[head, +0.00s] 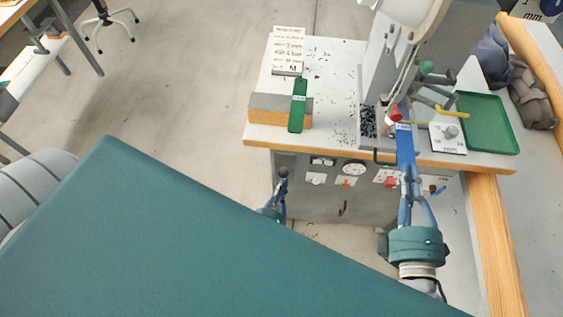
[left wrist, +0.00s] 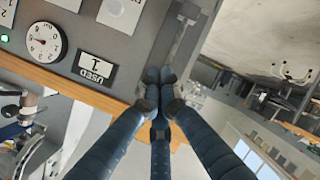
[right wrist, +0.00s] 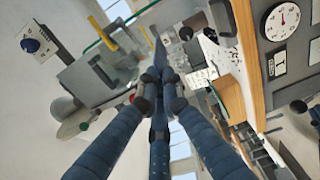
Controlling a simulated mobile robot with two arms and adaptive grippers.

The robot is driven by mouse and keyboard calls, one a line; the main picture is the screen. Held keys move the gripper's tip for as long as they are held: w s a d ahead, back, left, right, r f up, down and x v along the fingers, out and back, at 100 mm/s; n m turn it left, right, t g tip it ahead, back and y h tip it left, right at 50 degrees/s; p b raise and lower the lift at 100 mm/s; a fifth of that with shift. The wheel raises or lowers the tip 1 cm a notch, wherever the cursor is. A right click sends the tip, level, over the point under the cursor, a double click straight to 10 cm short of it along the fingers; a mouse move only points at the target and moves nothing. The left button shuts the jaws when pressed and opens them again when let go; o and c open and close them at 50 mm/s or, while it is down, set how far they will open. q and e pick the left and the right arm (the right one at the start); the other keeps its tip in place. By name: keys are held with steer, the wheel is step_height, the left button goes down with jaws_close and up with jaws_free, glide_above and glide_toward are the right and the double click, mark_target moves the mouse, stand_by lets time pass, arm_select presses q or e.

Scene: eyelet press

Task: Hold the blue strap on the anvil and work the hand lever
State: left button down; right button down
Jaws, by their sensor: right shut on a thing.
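The blue strap (head: 404,148) runs from my right gripper (head: 408,180) over the table's front edge to the press (head: 378,85). My right gripper is shut on its near end. In the right wrist view, the strap (right wrist: 160,50) shows narrowly beyond the fingertips. The strap's far end lies by a red part (head: 396,115) of the press; the anvil is not clearly visible there. A bar with a green knob (head: 427,67) is on the press; I cannot tell whether it is the hand lever. My left gripper (head: 283,176) is shut and empty, in front of the cabinet.
A green strap (head: 298,106) lies on a wooden block (head: 268,110) at the table's left. Small dark bits are scattered on the white tabletop (head: 335,75). Gauges (left wrist: 45,43) are on the cabinet front.

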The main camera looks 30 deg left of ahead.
arm_select(q)
steer(key=shift+w, duration=0.1)
stand_by(0.6)
steer(key=shift+s+d+f, duration=0.2)
steer(key=shift+s+f, duration=0.1)
steer(key=shift+s, duration=0.35)
steer(key=shift+s+d+f, duration=0.25)
steer(key=shift+s+f, duration=0.05)
steer(key=shift+s, duration=0.3)
steer(key=shift+s+d+f, duration=0.2)
steer(key=shift+s+f, duration=0.1)
steer(key=shift+s, duration=0.35)
steer(key=s, duration=0.1)
steer(key=s+d+f, duration=0.1)
steer(key=s+f, duration=0.1)
steer(key=s, duration=0.1)
steer(key=shift+s+d+f, duration=0.1)
steer(key=shift+d+f, duration=0.05)
steer(key=shift+d, duration=0.1)
stand_by(1.2)
steer(key=v, duration=1.2)
